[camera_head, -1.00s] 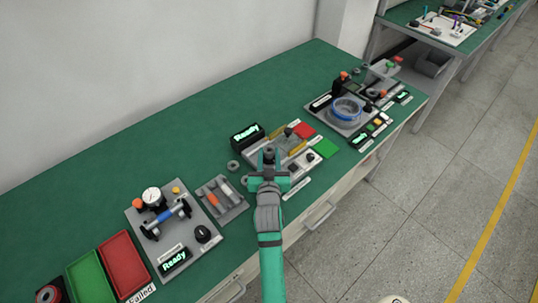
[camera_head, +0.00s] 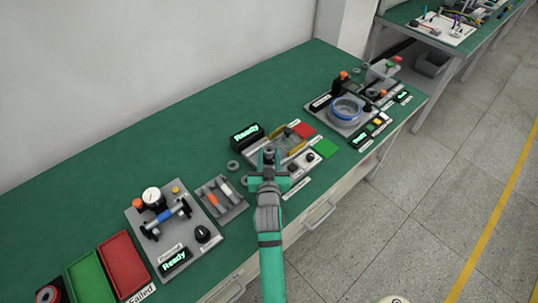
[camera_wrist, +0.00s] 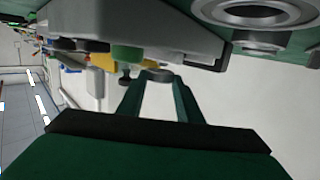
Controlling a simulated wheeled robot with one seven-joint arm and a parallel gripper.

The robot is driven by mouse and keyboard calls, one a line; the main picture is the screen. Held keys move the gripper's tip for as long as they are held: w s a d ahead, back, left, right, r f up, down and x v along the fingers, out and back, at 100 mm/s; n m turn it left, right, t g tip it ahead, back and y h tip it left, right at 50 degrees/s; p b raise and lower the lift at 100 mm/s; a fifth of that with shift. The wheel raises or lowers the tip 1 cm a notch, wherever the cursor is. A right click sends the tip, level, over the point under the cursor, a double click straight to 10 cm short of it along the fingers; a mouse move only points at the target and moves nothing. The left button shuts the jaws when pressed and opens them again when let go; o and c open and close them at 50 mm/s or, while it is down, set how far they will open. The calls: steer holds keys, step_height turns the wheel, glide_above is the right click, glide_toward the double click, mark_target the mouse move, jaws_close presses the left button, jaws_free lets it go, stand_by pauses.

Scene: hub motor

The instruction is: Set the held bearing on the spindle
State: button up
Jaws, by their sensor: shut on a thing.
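My gripper (camera_head: 268,162) is over the front part of the green bench, in front of the middle station (camera_head: 262,152). The bearing is clear of the bench surface. The spindle is not clearly identifiable; the middle station has a dark upright post (camera_head: 288,131) just beyond the gripper, apart from it.
A grey tray (camera_head: 222,200) and a gauge station (camera_head: 175,230) stand left, a blue-ring station (camera_head: 346,112) right. The bench's back is clear.

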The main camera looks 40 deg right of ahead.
steer(key=shift+f, duration=0.5)
stand_by(0.5)
stand_by(0.3)
steer(key=o, duration=1.1)
steer(key=shift+o, duration=0.9)
steer(key=shift+o, duration=1.2)
steer(key=shift+r, duration=0.15)
step_height(320, 180, up, 7)
